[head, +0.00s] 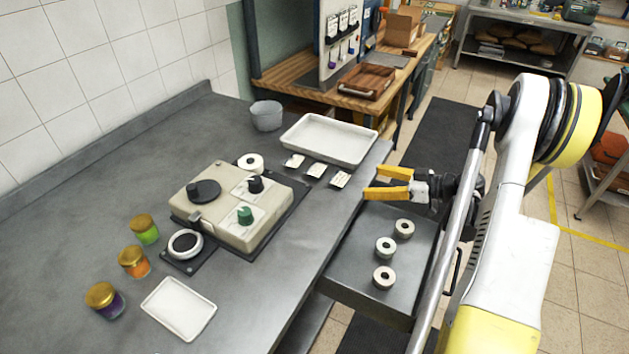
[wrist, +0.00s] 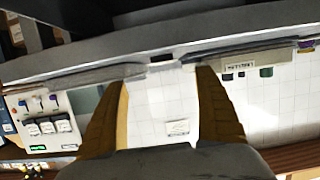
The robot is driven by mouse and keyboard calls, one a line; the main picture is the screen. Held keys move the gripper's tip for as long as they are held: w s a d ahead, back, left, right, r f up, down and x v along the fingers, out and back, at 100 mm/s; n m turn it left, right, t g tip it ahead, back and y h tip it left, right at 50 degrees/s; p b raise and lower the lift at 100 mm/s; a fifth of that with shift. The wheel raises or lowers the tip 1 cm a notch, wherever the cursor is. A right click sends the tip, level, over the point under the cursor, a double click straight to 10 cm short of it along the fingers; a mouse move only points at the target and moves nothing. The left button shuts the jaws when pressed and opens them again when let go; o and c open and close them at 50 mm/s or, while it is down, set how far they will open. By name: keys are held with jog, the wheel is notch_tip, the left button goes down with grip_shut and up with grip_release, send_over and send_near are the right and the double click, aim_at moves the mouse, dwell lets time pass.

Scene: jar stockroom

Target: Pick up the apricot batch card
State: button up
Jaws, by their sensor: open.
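Three small white cards lie in a row on the grey counter in the head view: a left card (head: 294,161), a middle card (head: 317,170) and a right card (head: 340,179). Their print is too small to read, so I cannot tell which is the apricot one. My gripper (head: 373,182) is open and empty, with yellow fingers pointing left, above the counter's right edge and right of the right card. In the wrist view its two fingers (wrist: 160,110) are spread apart, with a tiled wall beyond and none of the three counter cards identifiable.
A white tray (head: 330,139) lies behind the cards. A beige device (head: 239,205) with knobs stands to their left. Jars with green (head: 145,229), orange (head: 134,262) and purple (head: 105,300) contents stand at front left. An open drawer (head: 362,270) holding rolls juts out below my gripper.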

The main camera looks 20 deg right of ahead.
aim_at(341, 179)
jog(key=x, duration=0.2)
jog(key=b+x, duration=0.1)
jog(key=x, duration=0.1)
jog(key=shift+w+d+f, duration=0.1)
jog(key=shift+d+f, duration=0.05)
jog(key=shift+f, duration=0.1)
jog(key=b+x, duration=0.1)
jog(key=x, duration=0.2)
jog(key=b+x, duration=0.2)
jog(key=x, duration=0.1)
jog(key=shift+a+r, duration=0.15)
jog(key=shift+a, duration=0.25)
jog(key=shift+s+r, duration=0.1)
jog(key=shift+s, duration=0.15)
jog(key=c, duration=1.3)
